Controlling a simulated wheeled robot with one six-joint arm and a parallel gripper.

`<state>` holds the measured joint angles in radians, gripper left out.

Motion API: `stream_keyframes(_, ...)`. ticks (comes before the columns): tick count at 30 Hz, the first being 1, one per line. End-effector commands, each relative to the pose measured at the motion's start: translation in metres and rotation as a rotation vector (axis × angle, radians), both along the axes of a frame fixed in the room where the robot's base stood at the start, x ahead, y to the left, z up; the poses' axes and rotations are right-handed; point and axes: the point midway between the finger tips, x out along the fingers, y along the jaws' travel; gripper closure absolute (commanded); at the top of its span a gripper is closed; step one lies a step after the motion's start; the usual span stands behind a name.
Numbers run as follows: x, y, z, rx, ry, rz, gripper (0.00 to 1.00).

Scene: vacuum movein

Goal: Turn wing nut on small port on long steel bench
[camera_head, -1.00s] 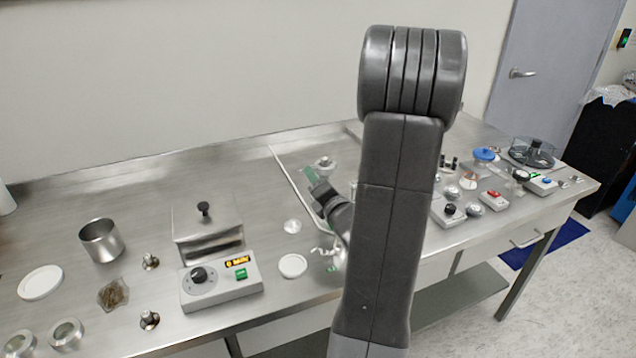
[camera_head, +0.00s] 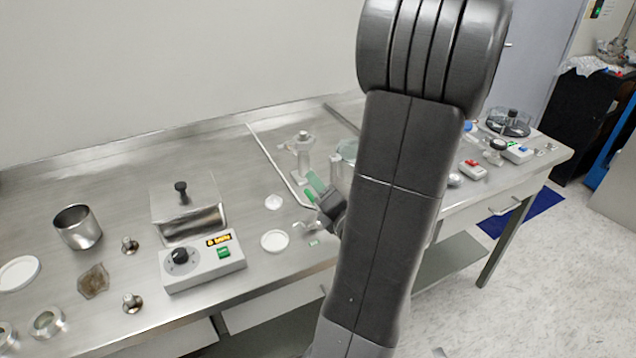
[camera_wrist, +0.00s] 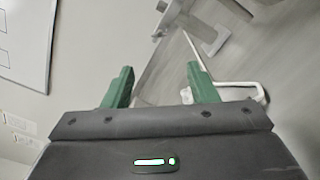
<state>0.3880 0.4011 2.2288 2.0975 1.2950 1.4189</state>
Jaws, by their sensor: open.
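A small upright metal port (camera_head: 303,147) with a wider top stands on the long steel bench (camera_head: 120,165), left of my arm in the head view. A blurred grey metal fitting (camera_wrist: 205,33), which may be part of that port, shows at the top of the wrist view, beyond the fingertips. I cannot make out the wing nut clearly. My gripper (camera_head: 314,189), with green fingers, is just in front of the port and apart from it. In the wrist view my gripper (camera_wrist: 162,82) is open, with nothing between its fingers.
A bent rod or rail (camera_head: 276,160) lies on the bench beside the port. A control box (camera_head: 203,262), a lidded steel bath (camera_head: 187,213) and a steel beaker (camera_head: 78,227) stand to the left. My arm hides part of the bench.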

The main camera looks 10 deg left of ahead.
Motion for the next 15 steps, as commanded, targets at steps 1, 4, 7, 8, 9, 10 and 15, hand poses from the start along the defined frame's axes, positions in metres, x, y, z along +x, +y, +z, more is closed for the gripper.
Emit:
stream_keyframes(1,-0.0006,-0.0005,0.0001,0.0,0.0,0.0,0.47)
stream_keyframes(4,-0.001,-0.0005,0.0002,0.0,0.0,0.0,0.47)
stream_keyframes(7,-0.0008,-0.0004,0.0,0.0,0.0,0.0,0.47)
stream_keyframes(8,-0.0008,-0.0004,0.0,0.0,0.0,0.0,0.47)
stream_keyframes(9,-0.0007,-0.0004,-0.0001,-0.001,-0.001,0.0,0.47)
stream_keyframes(10,-0.0006,-0.0004,-0.0002,-0.005,-0.004,0.001,0.47)
stream_keyframes(15,0.0049,0.001,-0.0036,-0.151,-0.113,0.039,0.47)
